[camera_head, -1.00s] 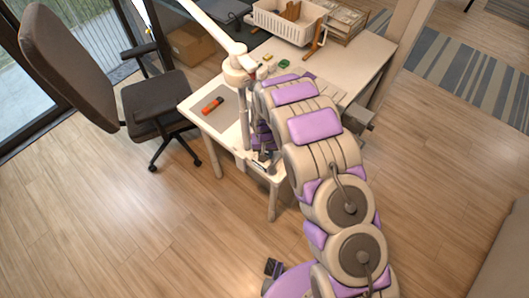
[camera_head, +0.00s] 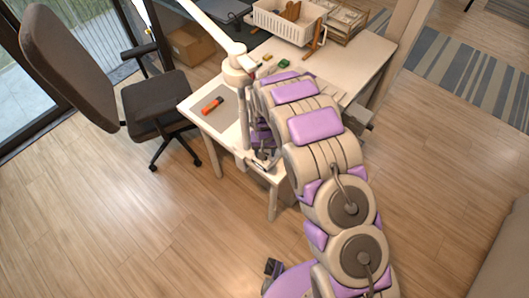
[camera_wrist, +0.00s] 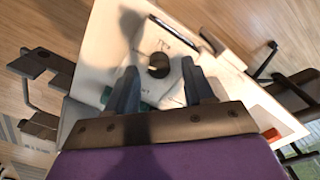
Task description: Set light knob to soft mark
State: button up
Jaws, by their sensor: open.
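The light knob (camera_wrist: 158,65) is a dark round knob on a pale plate (camera_wrist: 172,38) with thin dark marks around it, seen in the wrist view. The marks are too small to read, so I cannot tell which one it points to. My gripper (camera_wrist: 160,82) is open, and its two dark fingers show on either side of the knob. I see no clear contact with it. In the head view my arm hides the knob. The white lamp (camera_head: 236,68) stands on the desk.
The desk (camera_head: 362,62) carries a white basket (camera_head: 284,26), an orange-red item (camera_head: 212,105) on a grey mat, and small green pieces (camera_head: 284,64). An office chair (camera_head: 155,98) stands left of the desk. The floor in front is clear.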

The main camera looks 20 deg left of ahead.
notch_tip(320, 180, up, 6)
jog(key=shift+r+p, duration=0.1)
jog(key=shift+p, duration=0.2)
jog(key=shift+d, duration=0.1)
dwell(0.3)
